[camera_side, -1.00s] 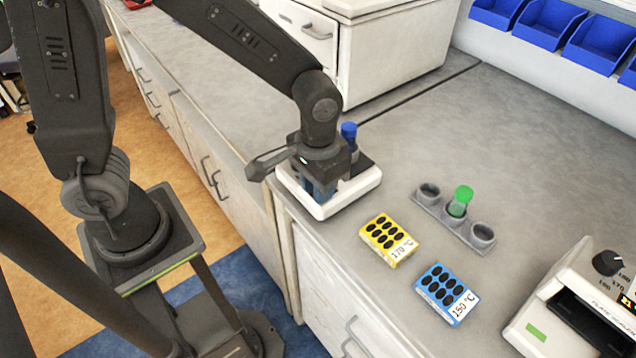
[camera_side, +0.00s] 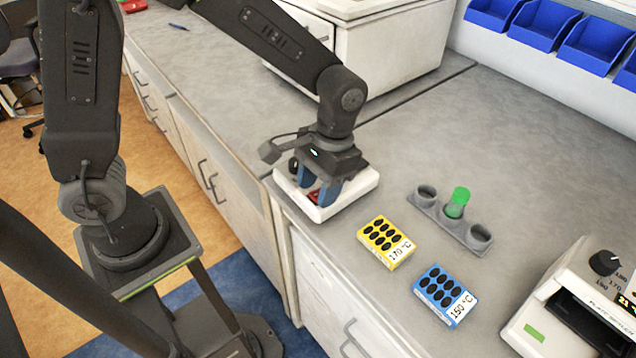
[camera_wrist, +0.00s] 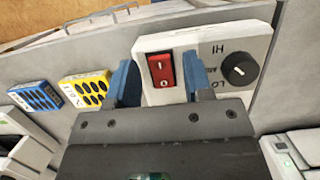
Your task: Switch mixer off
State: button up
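The mixer is a white box (camera_side: 350,200) at the bench's front edge. It also shows in the wrist view (camera_wrist: 207,40), with a red rocker switch (camera_wrist: 161,69) and a black knob (camera_wrist: 239,70) marked HI and LO. The switch has a line at its top and a circle at its bottom; which end is pressed in I cannot tell. My gripper (camera_side: 319,188) is over the mixer, fingers pointing down. Its blue fingers stand apart, one on each side of the switch in the wrist view (camera_wrist: 159,72), with nothing gripped. My gripper hides the mixer's back part.
A yellow block (camera_side: 385,243) and a blue block (camera_side: 445,295) with dark wells lie to the right. A large white unit (camera_side: 370,50) stands behind.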

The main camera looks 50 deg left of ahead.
jog(key=v, duration=1.4)
jog(key=s+a+t, duration=0.3)
jog(key=s, duration=0.1)
jog(key=s+a+r+t, duration=0.1)
jog(key=s+a+t, duration=0.1)
jog(key=s+a, duration=0.2)
jog(key=s+a+t, duration=0.3)
jog(key=s, duration=0.2)
jog(key=shift+a+r+t, duration=0.15)
jog(key=shift+r+t, duration=0.05)
jog(key=shift+t, duration=0.1)
dwell(0.4)
